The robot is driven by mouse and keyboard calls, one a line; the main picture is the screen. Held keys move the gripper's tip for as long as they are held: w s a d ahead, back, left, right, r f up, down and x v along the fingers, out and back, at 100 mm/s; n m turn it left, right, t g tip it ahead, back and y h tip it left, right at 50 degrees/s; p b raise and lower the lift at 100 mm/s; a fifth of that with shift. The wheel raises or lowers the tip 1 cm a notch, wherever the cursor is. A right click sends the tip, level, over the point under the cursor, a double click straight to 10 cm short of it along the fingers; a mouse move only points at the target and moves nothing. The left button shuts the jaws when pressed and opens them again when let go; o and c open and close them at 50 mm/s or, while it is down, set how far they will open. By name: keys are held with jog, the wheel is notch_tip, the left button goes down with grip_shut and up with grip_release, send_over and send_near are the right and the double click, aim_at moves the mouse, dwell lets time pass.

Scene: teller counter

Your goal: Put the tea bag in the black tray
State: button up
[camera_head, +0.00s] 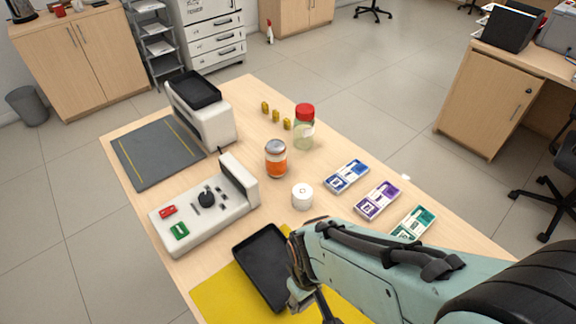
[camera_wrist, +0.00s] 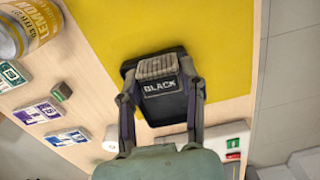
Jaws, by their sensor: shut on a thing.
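The black tray (camera_head: 255,262) lies on the yellow mat at the front of the counter; it also shows in the wrist view (camera_wrist: 152,118). My gripper (camera_wrist: 158,68) is over the tray, its two fingers closing in on a pale grey-brown ribbed piece, which I take to be the tea bag (camera_wrist: 157,67).
The yellow mat (camera_wrist: 225,45) surrounds much of the tray. A white device (camera_head: 205,215) stands behind it. A white roll (camera_head: 302,196), jars and blue, purple and green packs (camera_head: 376,200) stand further back.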

jog(key=shift+a+f+n, duration=0.1)
jog(key=shift+a+n, duration=0.2)
jog(key=shift+a, duration=0.15)
jog(key=w+a+f, duration=0.4)
jog(key=w, duration=0.3)
send_over(274, 267)
jog(key=f, duration=0.5)
jog(key=shift+s+d, duration=0.25)
jog(key=shift+s, duration=0.05)
jog(key=shift+w+a+f, duration=0.1)
jog(key=shift+w+f, duration=0.05)
jog(key=shift+f, duration=0.05)
jog(key=shift+w+a+f, duration=0.1)
jog(key=shift+w+f, duration=0.1)
jog(key=shift+f, duration=1.5)
jog(key=o, duration=0.7)
jog(key=shift+f, duration=0.15)
